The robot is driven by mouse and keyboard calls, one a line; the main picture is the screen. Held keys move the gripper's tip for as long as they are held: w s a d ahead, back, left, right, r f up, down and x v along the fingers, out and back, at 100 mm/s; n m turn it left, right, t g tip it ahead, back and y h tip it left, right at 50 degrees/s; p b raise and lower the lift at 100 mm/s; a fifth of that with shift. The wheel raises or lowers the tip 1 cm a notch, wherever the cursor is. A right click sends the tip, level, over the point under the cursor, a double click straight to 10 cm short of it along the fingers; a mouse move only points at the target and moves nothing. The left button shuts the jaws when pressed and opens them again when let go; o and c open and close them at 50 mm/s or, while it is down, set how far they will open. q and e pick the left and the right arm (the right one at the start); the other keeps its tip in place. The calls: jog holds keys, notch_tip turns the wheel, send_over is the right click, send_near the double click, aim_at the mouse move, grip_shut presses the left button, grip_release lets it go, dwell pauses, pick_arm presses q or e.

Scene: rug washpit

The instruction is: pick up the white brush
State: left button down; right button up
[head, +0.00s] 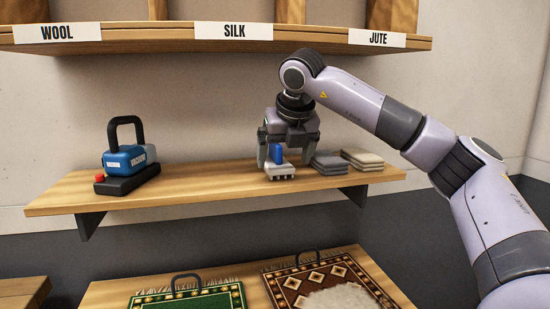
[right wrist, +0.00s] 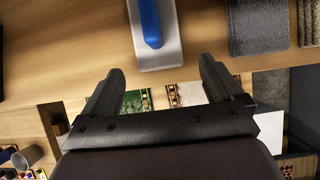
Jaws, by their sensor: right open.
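The white brush (head: 280,171) sits on the wooden wall shelf and has a blue handle. My right gripper (head: 284,150) is above it with its fingers apart, the blue handle showing between them in the head view. In the right wrist view the brush (right wrist: 166,50) lies just beyond the two open fingertips (right wrist: 160,80), roughly centred between them. No contact shows. My left gripper is in neither view.
The wooden shelf (head: 218,183) also holds a blue and black vacuum (head: 128,163) at left and folded grey cloths (head: 328,163) close right of the brush. An upper labelled shelf (head: 150,40) hangs above. Below, rugs (head: 320,283) lie on a wooden surface.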

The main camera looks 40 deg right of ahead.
aim_at(279, 145)
jog(key=w, duration=0.1)
jog(key=w+d, duration=0.1)
jog(key=w+d+p, duration=0.1)
jog(key=shift+w, duration=0.3)
jog(key=shift+w+d+r+p, duration=0.1)
jog(key=shift+w+d+p, duration=0.15)
jog(key=shift+w+p, duration=0.2)
jog(key=shift+w+d+p, duration=0.2)
jog(key=shift+w+d, duration=0.05)
jog(key=shift+w, duration=0.25)
jog(key=shift+w+d+p, duration=0.2)
jog(key=shift+w, duration=0.25)
jog(key=shift+x, duration=1.2)
jog(key=shift+w+d+f, duration=0.1)
jog(key=shift+w+f, duration=0.05)
jog(key=shift+f, duration=0.25)
jog(key=c, duration=1.2)
jog(key=shift+c, duration=0.2)
